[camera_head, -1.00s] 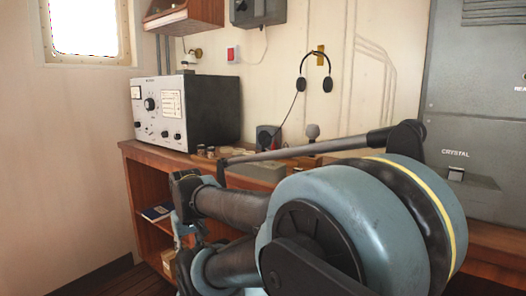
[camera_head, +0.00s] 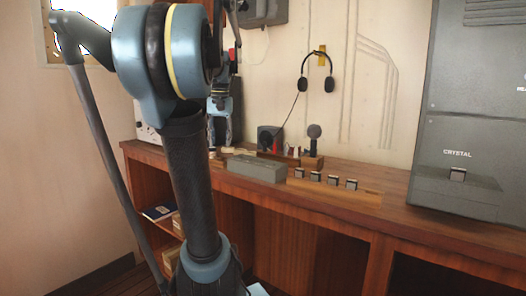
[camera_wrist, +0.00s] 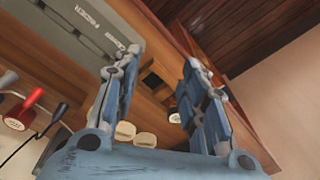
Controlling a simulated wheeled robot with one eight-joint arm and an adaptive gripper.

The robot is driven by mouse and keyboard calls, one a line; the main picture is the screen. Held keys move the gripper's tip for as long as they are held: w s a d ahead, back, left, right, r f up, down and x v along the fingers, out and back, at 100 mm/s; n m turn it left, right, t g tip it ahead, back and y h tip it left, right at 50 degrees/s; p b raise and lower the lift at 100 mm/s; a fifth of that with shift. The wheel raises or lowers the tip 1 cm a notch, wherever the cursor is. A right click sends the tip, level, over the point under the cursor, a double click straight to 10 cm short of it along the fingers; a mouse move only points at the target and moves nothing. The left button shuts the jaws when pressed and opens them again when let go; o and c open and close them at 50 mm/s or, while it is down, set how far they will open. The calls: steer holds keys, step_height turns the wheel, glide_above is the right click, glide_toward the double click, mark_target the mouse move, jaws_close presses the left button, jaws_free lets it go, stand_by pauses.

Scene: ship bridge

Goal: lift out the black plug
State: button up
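What appears to be the black plug (camera_wrist: 59,113) is a dark, slim handle at the lower left of the wrist view, next to a red one (camera_wrist: 34,98) and a pale one. They lie outside my fingers, on the left. In the head view my gripper is partly hidden behind my own arm, above the left part of the desk. I cannot make out the black plug for sure in the head view.
The wooden desk (camera_head: 340,207) carries a grey box (camera_head: 257,168), a wooden strip with several small metal blocks (camera_head: 332,180), and a microphone-like object (camera_head: 313,140). Headphones (camera_head: 316,70) hang on the wall. A grey cabinet (camera_head: 470,110) stands right. Cream discs (camera_wrist: 125,131) lie near my left finger.

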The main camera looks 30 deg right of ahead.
steer(key=w+d+r+m, duration=0.25)
steer(key=d+r, duration=0.35)
steer(key=d, duration=0.6)
steer(key=w+d+r+m, duration=0.1)
steer(key=d+r+m, duration=0.2)
steer(key=d+r, duration=0.55)
glide_above(265, 149)
steer(key=d, duration=0.1)
steer(key=shift+n+y, duration=0.25)
steer(key=shift+y, duration=0.05)
steer(key=f, duration=1.3)
steer(key=shift+w+f, duration=0.25)
steer(key=shift+f, duration=0.1)
steer(key=shift+w+a+f, duration=0.1)
steer(key=shift+a+f, duration=0.05)
steer(key=shift+f, duration=1.3)
steer(key=shift+w+a+f, duration=0.1)
steer(key=shift+f, duration=1.35)
jaws_close()
